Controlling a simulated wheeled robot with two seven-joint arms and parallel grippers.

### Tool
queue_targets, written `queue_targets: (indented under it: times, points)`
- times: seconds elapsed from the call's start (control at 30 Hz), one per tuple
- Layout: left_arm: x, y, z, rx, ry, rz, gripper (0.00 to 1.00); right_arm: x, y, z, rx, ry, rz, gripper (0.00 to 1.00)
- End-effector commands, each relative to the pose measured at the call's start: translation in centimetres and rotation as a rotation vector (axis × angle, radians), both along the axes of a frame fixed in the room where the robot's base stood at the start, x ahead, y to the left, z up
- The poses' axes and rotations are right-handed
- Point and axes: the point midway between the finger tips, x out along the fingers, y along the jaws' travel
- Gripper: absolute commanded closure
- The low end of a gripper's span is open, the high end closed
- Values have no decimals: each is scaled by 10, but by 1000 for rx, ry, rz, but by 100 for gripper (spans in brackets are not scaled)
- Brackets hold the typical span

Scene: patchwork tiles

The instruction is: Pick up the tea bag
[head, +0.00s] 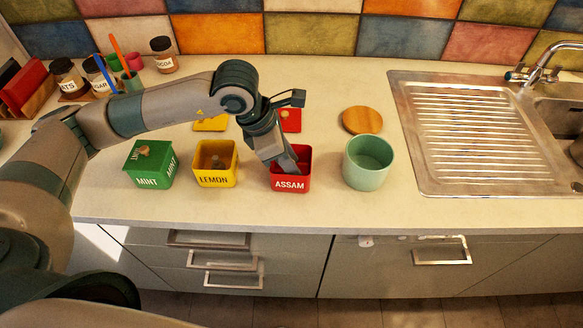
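My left gripper (289,164) reaches down into the open red tin marked ASSAM (291,184). Its fingertips are inside the tin, and I cannot tell whether they are open or shut. Any tea bag in the red tin is hidden by the gripper and the tin's walls. An open yellow tin marked LEMON (216,180) stands to the left, with something small and brownish inside. A green tin marked MINT (148,165) with its lid on stands further left. My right gripper is not in view.
A pale green canister (368,172) stands open right of the red tin, with a round wooden lid (362,120) behind it. Yellow (211,125) and red (291,122) lids lie behind the tins. Jars stand at the back left. A steel sink (470,175) is at right.

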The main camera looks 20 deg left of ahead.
Motion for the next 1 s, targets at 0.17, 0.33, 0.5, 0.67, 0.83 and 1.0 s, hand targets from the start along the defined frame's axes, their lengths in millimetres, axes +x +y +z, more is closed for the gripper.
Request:
queue_targets:
  times: [0.17,0.33,0.5,0.67,0.83,1.0]
  points:
    - [0,0,-1,0,0,0,73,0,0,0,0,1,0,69]
    - [0,0,-1,0,0,0,73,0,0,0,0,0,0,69]
    - [0,0,0,0,0,0,82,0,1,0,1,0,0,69]
    - [0,0,0,0,0,0,100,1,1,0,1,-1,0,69]
    - [0,0,0,0,0,0,100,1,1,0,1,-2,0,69]
    - [0,0,0,0,0,0,100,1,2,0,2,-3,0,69]
